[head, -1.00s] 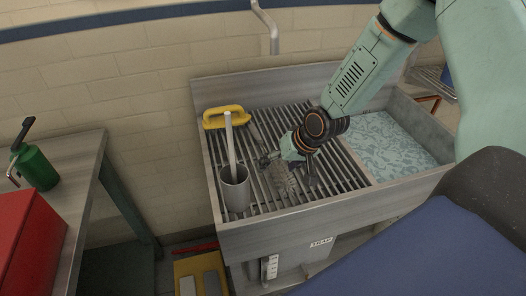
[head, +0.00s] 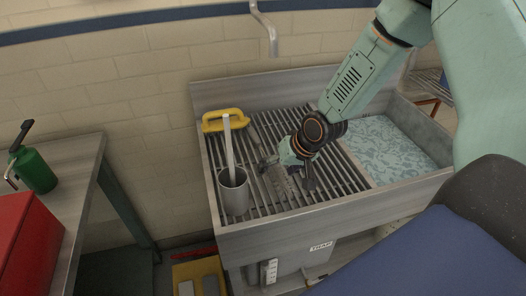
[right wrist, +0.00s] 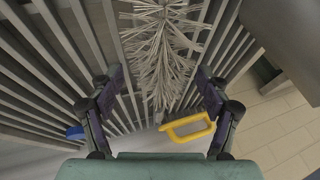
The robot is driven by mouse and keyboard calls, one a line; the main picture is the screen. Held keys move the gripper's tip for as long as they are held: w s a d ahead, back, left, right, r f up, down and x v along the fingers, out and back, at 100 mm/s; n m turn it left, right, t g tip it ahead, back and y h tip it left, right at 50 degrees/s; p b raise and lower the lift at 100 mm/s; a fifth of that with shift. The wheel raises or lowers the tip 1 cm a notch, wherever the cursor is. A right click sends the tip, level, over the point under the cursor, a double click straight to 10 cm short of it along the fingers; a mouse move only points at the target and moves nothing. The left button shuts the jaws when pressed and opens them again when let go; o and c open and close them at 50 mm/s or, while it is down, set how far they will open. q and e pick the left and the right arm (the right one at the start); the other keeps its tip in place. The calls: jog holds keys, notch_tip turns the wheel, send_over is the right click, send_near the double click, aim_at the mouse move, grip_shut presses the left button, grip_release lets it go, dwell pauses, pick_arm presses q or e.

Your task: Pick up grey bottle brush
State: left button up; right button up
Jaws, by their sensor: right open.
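The grey bottle brush, with pale grey bristles, lies on the slatted rack of the sink; it shows in the right wrist view (right wrist: 162,50) and is partly hidden under my right gripper in the head view. My right gripper (head: 289,172) is open just above the bristles. In the right wrist view, its two fingers (right wrist: 160,93) stand either side of the lower bristles, apart from them. Whether the fingertips are down at bristle height I cannot tell. My left gripper is not in view.
A grey cup (head: 234,196) with a pale stick stands left of the brush. A yellow handle (head: 222,119) lies at the sink's back left. A patterned blue-white surface (head: 385,146) fills the right side. The metal front rim (head: 320,224) bounds the rack.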

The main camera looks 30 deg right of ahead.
jog(key=c, duration=1.3)
jog(key=shift+o, duration=0.2)
jog(key=shift+r+p, duration=0.4)
jog(key=shift+p, duration=0.05)
